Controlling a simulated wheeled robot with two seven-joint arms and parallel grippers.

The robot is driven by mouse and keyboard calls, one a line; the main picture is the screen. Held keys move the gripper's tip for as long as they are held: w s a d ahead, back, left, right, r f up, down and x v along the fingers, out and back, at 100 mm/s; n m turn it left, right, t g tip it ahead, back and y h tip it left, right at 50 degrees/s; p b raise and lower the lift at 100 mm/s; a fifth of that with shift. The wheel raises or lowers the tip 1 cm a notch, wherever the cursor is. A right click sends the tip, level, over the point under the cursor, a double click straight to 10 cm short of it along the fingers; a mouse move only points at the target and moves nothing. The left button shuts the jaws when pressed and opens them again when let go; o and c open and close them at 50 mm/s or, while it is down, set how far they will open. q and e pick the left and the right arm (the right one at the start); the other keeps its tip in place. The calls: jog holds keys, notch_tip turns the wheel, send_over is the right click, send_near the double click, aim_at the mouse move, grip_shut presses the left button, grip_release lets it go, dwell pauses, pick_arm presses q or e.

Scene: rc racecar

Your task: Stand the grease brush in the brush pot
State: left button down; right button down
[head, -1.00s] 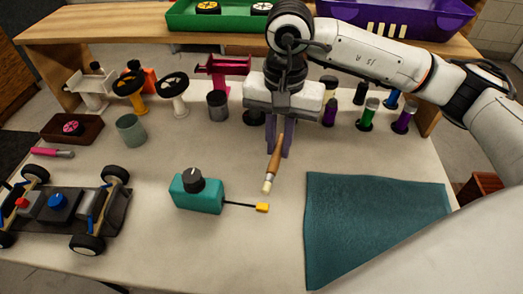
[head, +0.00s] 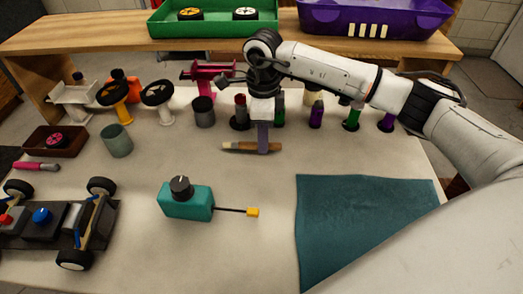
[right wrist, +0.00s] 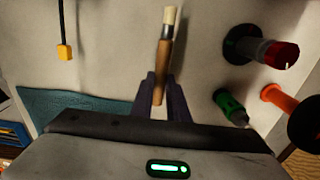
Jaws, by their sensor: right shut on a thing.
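The grease brush (head: 238,147), with a brown wooden handle and pale bristles, is held in my right gripper (head: 263,149). It lies nearly level above the table in the head view, its pale end to the left. In the right wrist view the brush (right wrist: 164,65) sticks out between the fingers (right wrist: 160,95), bristles away from me. A grey-green open cup (head: 116,141), which looks like the brush pot, stands upright at left, apart from the brush. A darker grey cup (head: 203,110) stands nearer the gripper. My left gripper is out of view.
A teal box with a knob (head: 187,203) and yellow-tipped lead lies in front. A car chassis (head: 60,230) is at left, beside a brown tray (head: 40,143). Coloured cylinders (head: 316,115) stand at the back right. A teal cloth (head: 362,230) covers the front right.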

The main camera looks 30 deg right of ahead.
aim_at(263, 160)
jog(key=shift+f, duration=2.15)
jog(key=shift+f, duration=0.25)
jog(key=c, duration=1.7)
grip_release()
jog(key=shift+r, duration=0.1)
jog(key=shift+r, duration=0.1)
notch_tip(263, 160, up, 12)
jog(key=shift+r, duration=0.1)
